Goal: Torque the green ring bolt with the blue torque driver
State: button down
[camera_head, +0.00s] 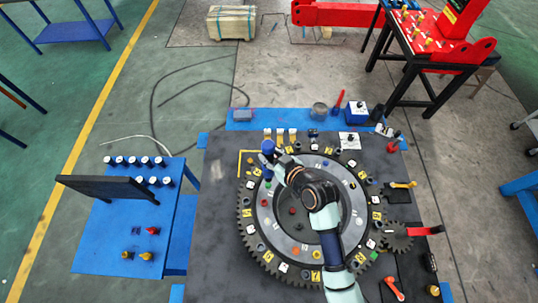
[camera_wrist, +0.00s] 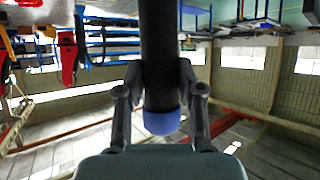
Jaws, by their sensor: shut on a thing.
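My gripper (camera_head: 273,158) is over the upper left part of a large dark ring gear (camera_head: 252,226). It is shut on the blue torque driver (camera_head: 268,146), whose blue end shows above the ring. In the wrist view, the fingers of my gripper (camera_wrist: 160,85) stand on both sides of the driver's dark shaft, and its blue end (camera_wrist: 162,122) points toward the palm. A green spot (camera_head: 267,186) shows on the left of the ring and another green spot (camera_head: 374,256) at its lower right. Both are too small to tell which is the green ring bolt. The driver's tip is hidden.
A blue side table (camera_head: 100,240) with a dark upright panel (camera_head: 108,187) and several dark-and-white pieces stands at left. A small gear (camera_head: 397,237) with a red handle (camera_head: 425,231) is right of the ring. Small items line the table's back edge. A red machine (camera_head: 450,50) stands behind.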

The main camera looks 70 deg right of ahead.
jog(key=shift+w+f+b, duration=0.1)
jog(key=shift+f+b, duration=2.1)
jog(key=shift+f, duration=0.55)
jog(key=shift+f+b, duration=0.6)
jog(key=shift+f, duration=0.6)
dwell(2.0)
jog(key=shift+r, duration=0.1)
